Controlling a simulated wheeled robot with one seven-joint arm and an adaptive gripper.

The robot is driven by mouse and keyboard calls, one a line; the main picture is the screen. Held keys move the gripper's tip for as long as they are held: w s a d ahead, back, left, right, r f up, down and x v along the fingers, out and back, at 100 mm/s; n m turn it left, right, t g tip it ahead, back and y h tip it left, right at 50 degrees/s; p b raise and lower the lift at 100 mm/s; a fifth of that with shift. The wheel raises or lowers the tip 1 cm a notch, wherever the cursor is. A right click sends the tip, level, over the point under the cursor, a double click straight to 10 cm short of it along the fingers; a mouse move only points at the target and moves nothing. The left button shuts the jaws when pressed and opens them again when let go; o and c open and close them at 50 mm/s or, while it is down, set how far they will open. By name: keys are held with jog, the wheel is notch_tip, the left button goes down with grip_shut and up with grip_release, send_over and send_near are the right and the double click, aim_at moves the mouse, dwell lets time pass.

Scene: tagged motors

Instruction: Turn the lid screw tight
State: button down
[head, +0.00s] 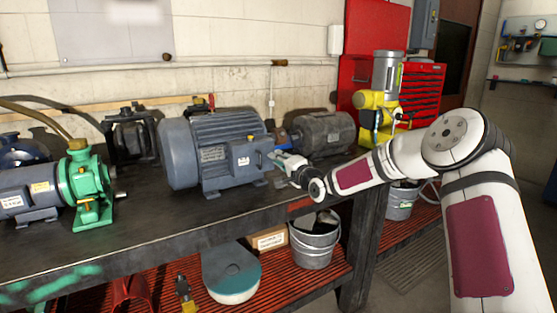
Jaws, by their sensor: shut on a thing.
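A large blue-grey electric motor (192,150) stands on the dark workbench. On its right side is a terminal box with a flat lid (246,162) that carries a small pale label. My gripper (271,155) reaches in from the right, with its fingertips at the right edge of the lid. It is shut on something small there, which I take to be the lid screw. The screw itself is hidden by the fingers and too small to make out. A small yellow mark (250,137) shows above the lid.
A dark grey motor (325,133) stands close behind my gripper. A green pump (90,185) with a blue motor sits at the left. A yellow and grey machine (381,98) stands at the right. Buckets (314,243) are on the red lower shelf. The bench front is clear.

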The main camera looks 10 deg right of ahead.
jog(key=shift+d+f+m, duration=0.1)
jog(key=shift+d+m, duration=0.1)
jog(key=shift+m, duration=0.1)
jog(key=c, duration=1.5)
grip_release()
jog(key=shift+s, duration=0.1)
jog(key=v, duration=1.2)
